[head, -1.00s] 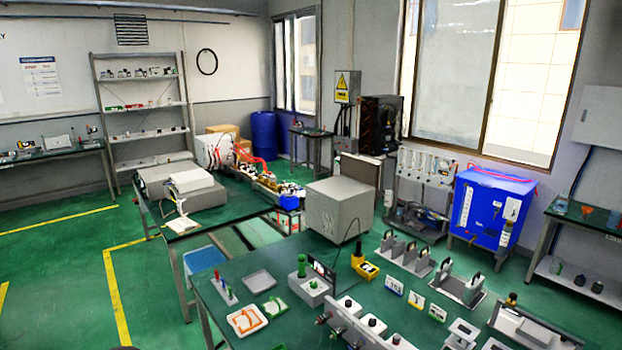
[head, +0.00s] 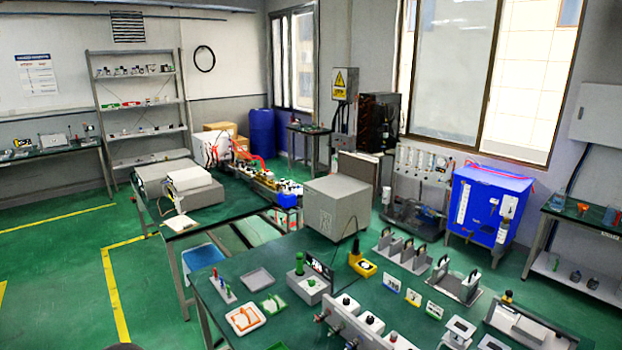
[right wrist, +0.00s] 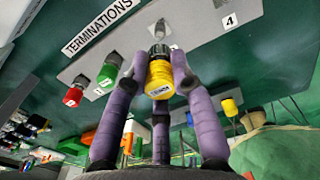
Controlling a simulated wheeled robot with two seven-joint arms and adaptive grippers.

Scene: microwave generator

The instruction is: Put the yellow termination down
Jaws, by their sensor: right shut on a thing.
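The yellow termination (right wrist: 160,82) is between the purple fingers of my right gripper (right wrist: 160,70) in the right wrist view. The fingers are shut on it. Its dark metal connector end points up in the picture, toward a metal fitting on the grey terminations holder (right wrist: 205,38). I cannot tell whether it touches that fitting. A red termination (right wrist: 73,96) and a green termination (right wrist: 107,75) sit at the holder's left part. A label reading TERMINATIONS (right wrist: 100,27) and a number 4 tag (right wrist: 230,21) show. Neither gripper is seen in the head view.
In the head view the green bench (head: 258,258) carries a large grey box (head: 337,207), a yellow device (head: 363,266), small trays (head: 257,277) and metal stands (head: 458,284). A blue cabinet (head: 487,207) stands behind. Open floor lies at the left.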

